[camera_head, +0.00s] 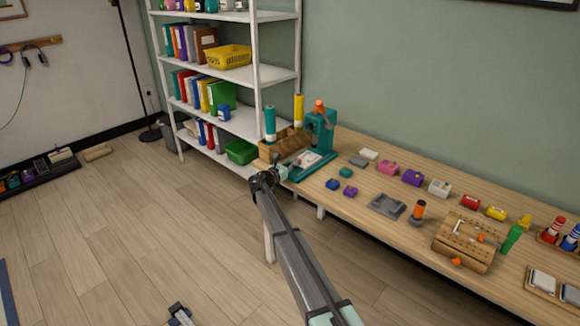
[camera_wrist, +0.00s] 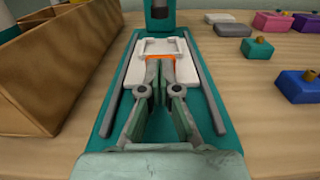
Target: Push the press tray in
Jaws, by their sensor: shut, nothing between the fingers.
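The teal press (camera_head: 321,130) with an orange-tipped lever stands at the left end of the workbench. Its base (camera_wrist: 215,106) fills the middle of the wrist view, with a grey rail on each side. The off-white press tray (camera_wrist: 187,67) lies between the rails, and it also shows in the head view (camera_head: 309,158). A pale frame with an orange edge (camera_wrist: 180,54) is on the tray. My gripper (camera_wrist: 160,66) is shut and empty, its fingertips over the tray's near part, close to the orange edge. Whether they touch it I cannot tell. My gripper (camera_head: 282,171) is at the press's near side.
A wooden box (camera_wrist: 52,75) stands close left of the press. Small coloured blocks, including a pink one (camera_head: 388,168), lie to the right. A grey plate (camera_head: 387,206) and a wooden pegboard (camera_head: 466,240) lie further along the bench. A white shelf (camera_head: 225,118) stands behind left.

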